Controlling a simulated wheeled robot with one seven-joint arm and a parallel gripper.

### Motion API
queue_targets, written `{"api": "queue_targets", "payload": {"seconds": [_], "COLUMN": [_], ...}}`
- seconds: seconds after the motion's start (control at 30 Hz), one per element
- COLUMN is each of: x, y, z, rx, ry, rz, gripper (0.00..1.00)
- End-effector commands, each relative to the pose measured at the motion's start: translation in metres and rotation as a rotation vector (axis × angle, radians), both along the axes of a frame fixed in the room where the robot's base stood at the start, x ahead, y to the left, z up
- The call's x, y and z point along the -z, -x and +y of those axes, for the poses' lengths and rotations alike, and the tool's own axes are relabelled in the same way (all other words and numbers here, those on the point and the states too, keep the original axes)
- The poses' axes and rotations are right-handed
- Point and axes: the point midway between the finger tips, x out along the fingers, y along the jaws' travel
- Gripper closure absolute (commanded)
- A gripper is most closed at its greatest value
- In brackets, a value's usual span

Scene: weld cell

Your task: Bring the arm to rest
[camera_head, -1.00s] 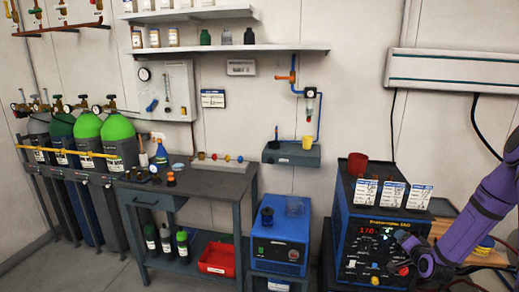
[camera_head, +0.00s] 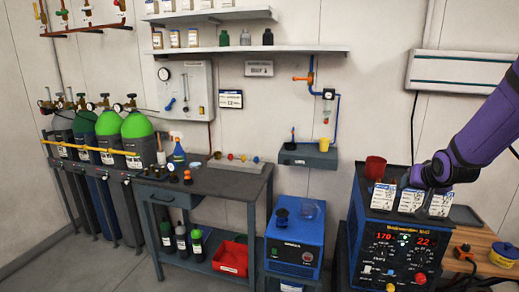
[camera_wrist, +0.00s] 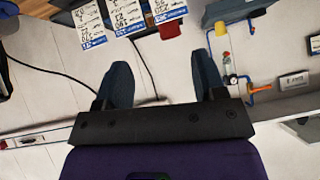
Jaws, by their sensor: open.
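My purple arm (camera_head: 487,122) reaches in from the right in the head view. My gripper (camera_head: 410,180) is in front of the upper part of the blue welding power source (camera_head: 352,240), by the white tags standing on it. In the wrist view my gripper (camera_wrist: 162,68) is open, its two dark fingers wide apart with nothing between them. From the head view I cannot tell whether it touches the tags, and it partly hides them.
A red cup (camera_head: 375,167) stands behind the white tags (camera_head: 383,196); it also shows in the wrist view (camera_wrist: 170,30). A blue cooler unit (camera_head: 295,235), a grey workbench (camera_head: 230,183) and gas cylinders (camera_head: 137,150) are to the left. A wooden surface (camera_head: 482,250) is at right.

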Motion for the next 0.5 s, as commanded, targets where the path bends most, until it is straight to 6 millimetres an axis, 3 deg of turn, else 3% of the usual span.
{"api": "queue_targets", "payload": {"seconds": [0.03, 0.2, 0.5], "x": [-0.015, -0.054, -0.107], "y": [0.009, 0.045, 0.124], "z": [0.009, 0.035, 0.079], "rx": [-0.011, -0.041, -0.104], "ry": [0.017, 0.057, 0.099], "rz": [0.012, 0.075, 0.179], "gripper": [0.36, 0.36, 0.36]}}
